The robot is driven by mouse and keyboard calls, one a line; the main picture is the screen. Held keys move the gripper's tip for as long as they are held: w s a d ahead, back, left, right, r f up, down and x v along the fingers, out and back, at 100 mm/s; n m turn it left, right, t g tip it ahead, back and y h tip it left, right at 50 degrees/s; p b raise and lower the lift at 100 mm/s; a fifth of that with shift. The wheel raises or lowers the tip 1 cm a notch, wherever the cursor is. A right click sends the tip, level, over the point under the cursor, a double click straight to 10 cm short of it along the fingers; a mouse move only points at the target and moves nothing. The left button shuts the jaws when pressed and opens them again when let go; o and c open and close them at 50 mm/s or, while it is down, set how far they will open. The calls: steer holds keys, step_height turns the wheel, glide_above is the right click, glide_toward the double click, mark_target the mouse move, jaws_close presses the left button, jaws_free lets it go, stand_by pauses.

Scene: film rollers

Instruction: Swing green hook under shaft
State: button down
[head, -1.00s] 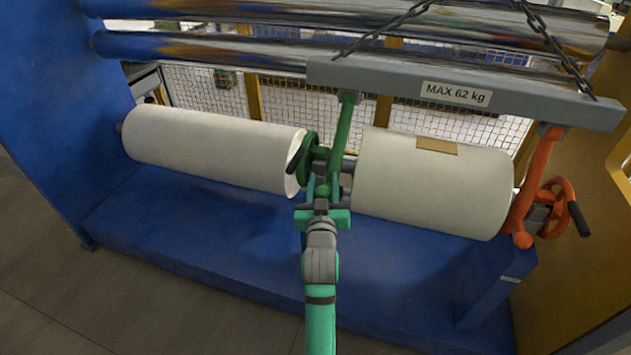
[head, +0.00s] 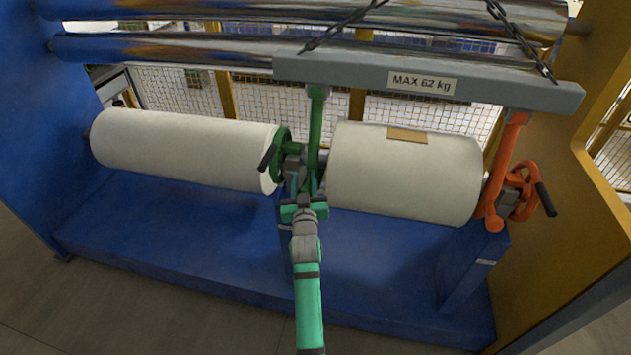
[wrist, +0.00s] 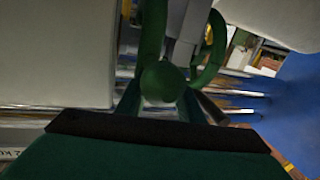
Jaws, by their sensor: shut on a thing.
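The green hook (head: 315,130) hangs from the left end of the grey beam, in the gap between two white rolls. My gripper (head: 304,203) is shut on the hook's lower end, which shows as a green ball (wrist: 165,82) between my fingers in the wrist view. The hook's arm looks nearly upright in the head view. The shaft is mostly hidden behind the hook and my gripper; a grey part shows beyond the ball in the wrist view (wrist: 185,35). I cannot tell whether the hook is under the shaft.
A green handwheel (head: 281,152) sits just left of the hook. The left roll (head: 180,148) and right roll (head: 405,175) flank it closely. The chained grey beam (head: 340,72) is above. An orange hook (head: 505,165) and orange handwheel (head: 520,190) are at the right end. A blue base (head: 190,235) lies below.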

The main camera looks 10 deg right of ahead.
steer(key=shift+d+f, duration=0.25)
steer(key=shift+f, duration=0.05)
steer(key=c, duration=1.2)
jaws_free()
steer(key=shift+o, duration=0.2)
steer(key=shift+a, duration=0.1)
steer(key=shift+s, duration=0.15)
steer(key=s+a, duration=0.2)
steer(key=s, duration=0.8)
steer(key=shift+s, duration=0.15)
